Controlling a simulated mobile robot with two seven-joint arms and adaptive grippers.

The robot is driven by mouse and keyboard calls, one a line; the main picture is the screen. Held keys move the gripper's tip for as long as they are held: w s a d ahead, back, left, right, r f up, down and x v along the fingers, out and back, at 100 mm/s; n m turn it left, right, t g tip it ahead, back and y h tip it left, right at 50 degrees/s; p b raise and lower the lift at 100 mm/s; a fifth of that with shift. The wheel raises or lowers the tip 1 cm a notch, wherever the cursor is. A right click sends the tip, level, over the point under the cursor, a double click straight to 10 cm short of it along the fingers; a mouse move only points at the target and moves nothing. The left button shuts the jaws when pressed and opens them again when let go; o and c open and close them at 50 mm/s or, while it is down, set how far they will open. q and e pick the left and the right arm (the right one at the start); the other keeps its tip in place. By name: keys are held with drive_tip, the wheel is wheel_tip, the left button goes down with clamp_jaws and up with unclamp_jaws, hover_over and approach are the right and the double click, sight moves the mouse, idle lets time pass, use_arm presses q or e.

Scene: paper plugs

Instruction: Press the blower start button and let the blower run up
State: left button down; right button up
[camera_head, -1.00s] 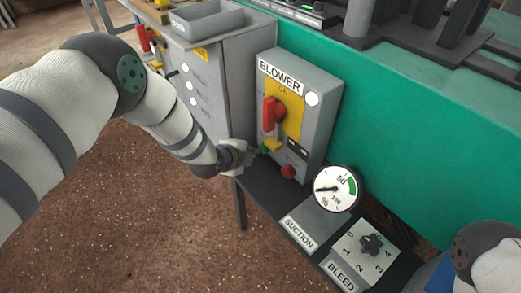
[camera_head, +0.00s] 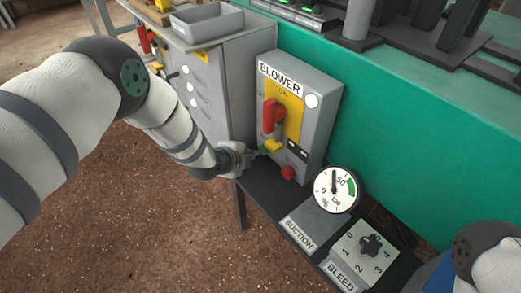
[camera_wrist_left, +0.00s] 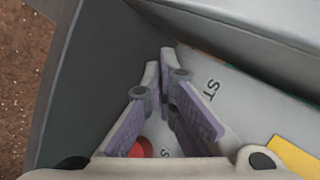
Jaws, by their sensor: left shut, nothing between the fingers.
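The grey blower box (camera_head: 322,115) stands on a dark shelf, with a red switch handle (camera_head: 270,114) on a yellow plate. A small green button (camera_head: 264,151) shows low on its front, and a red button (camera_head: 288,173) sits below; the red one also shows in the left wrist view (camera_wrist_left: 141,147). My left gripper (camera_head: 254,157) is shut and empty, its tips at the green button; whether they press it I cannot tell. In the left wrist view its fingertips (camera_wrist_left: 160,58) hide the green button. The suction gauge (camera_head: 336,190) has its needle pointing up, near 50. My right gripper is out of view.
A bleed knob (camera_head: 371,245) on a numbered plate is at the shelf's front right. A grey cabinet (camera_head: 205,95) with a tray (camera_head: 207,20) on top stands left of the box. A green panel (camera_head: 410,140) lies behind.

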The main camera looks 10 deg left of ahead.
use_arm(q)
drive_tip(key=shift+s+a, duration=0.25)
drive_tip(key=shift+s, duration=0.05)
drive_tip(key=s+a+p, duration=0.2)
drive_tip(key=shift+s+r, duration=0.1)
drive_tip(key=shift+s, duration=0.2)
drive_tip(key=shift+s+a+p, duration=0.5)
drive_tip(key=shift+s+p, duration=0.1)
drive_tip(key=shift+s, duration=0.05)
